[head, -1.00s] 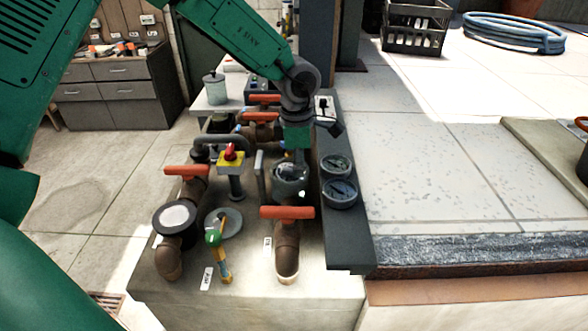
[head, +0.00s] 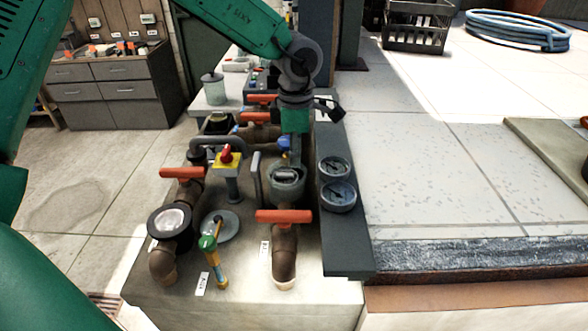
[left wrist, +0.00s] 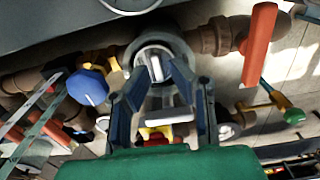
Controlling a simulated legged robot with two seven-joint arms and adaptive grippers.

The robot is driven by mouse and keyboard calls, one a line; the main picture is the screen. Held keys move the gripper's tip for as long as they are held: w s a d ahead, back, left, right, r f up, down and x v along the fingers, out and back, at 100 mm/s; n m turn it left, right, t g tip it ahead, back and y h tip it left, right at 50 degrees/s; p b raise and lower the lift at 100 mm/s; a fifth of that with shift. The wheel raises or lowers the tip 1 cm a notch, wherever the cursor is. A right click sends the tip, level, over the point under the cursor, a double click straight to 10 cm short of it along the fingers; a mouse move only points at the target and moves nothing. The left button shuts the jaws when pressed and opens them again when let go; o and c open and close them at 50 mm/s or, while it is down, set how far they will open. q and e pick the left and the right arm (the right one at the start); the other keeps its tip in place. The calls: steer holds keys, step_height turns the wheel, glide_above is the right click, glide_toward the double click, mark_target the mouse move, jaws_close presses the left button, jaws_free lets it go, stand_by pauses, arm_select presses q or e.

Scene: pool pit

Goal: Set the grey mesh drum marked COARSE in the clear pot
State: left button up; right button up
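The pot (head: 287,190) stands among the pipes, left of the two gauges; its grey round rim (left wrist: 133,48) shows in the left wrist view. A grey round piece with a pale bar across its top (head: 287,174) sits inside the pot; this looks like the mesh drum, also in the left wrist view (left wrist: 155,66). No COARSE mark is readable. My left gripper (head: 296,156) points down just above the pot. In the left wrist view its fingers (left wrist: 162,72) are apart, either side of the pale bar, with no clear grip on it. My right gripper is out of view.
Orange-handled valves (head: 284,216) stand close in front and behind. A yellow box with a red knob (head: 228,160) is left of the pot. Two gauges (head: 338,196) sit on the dark ledge at right.

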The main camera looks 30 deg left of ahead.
mark_target(290, 175)
arm_select(q)
step_height(290, 175, up, 7)
steer(key=shift+a+f, duration=0.2)
stand_by(0.6)
